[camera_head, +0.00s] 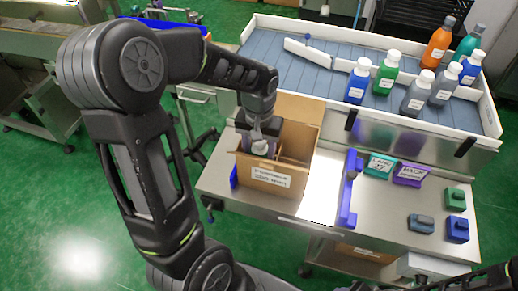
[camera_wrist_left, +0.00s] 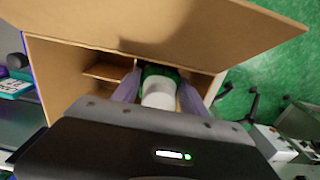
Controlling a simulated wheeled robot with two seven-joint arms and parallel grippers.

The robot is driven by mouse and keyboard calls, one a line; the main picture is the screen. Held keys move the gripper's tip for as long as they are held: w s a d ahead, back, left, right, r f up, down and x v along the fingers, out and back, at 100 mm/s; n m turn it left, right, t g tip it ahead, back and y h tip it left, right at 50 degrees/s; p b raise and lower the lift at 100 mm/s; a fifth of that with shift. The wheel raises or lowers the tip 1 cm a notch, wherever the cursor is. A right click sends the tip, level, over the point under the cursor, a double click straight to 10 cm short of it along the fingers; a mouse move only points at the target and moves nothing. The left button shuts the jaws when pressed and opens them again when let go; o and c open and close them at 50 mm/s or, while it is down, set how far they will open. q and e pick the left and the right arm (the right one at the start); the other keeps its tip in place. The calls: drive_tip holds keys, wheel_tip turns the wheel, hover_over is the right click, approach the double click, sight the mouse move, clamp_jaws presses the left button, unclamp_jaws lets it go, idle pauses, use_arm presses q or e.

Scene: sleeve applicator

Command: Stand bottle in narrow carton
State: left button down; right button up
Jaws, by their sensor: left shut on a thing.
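The open brown carton (camera_head: 263,178) stands on the steel bench, with a white label on its front and a tall flap raised at its back. Cardboard dividers (camera_wrist_left: 103,73) show inside it. My left gripper (camera_head: 260,143) points down into the carton's left part. It is shut on a bottle with a white cap (camera_wrist_left: 158,92). Green shows around the cap between the fingers in the left wrist view. The bottle's lower body is hidden, so I cannot tell whether it touches the carton floor. My right gripper is out of view.
A white-walled conveyor tray (camera_head: 300,72) behind holds several bottles, including a blue one (camera_head: 358,82), a green one (camera_head: 386,74) and an orange one (camera_head: 438,45). A blue upright guide (camera_head: 348,190) stands right of the carton. Small boxes and blocks (camera_head: 421,223) lie farther right.

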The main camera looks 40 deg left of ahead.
use_arm(q)
drive_tip(key=shift+f, duration=0.35)
drive_tip(key=c, duration=0.9)
unclamp_jaws()
drive_tip(key=shift+r, duration=0.1)
wheel_tip(320, 180, up, 13)
drive_tip(key=shift+r+p, duration=0.1)
drive_tip(key=shift+p, duration=0.2)
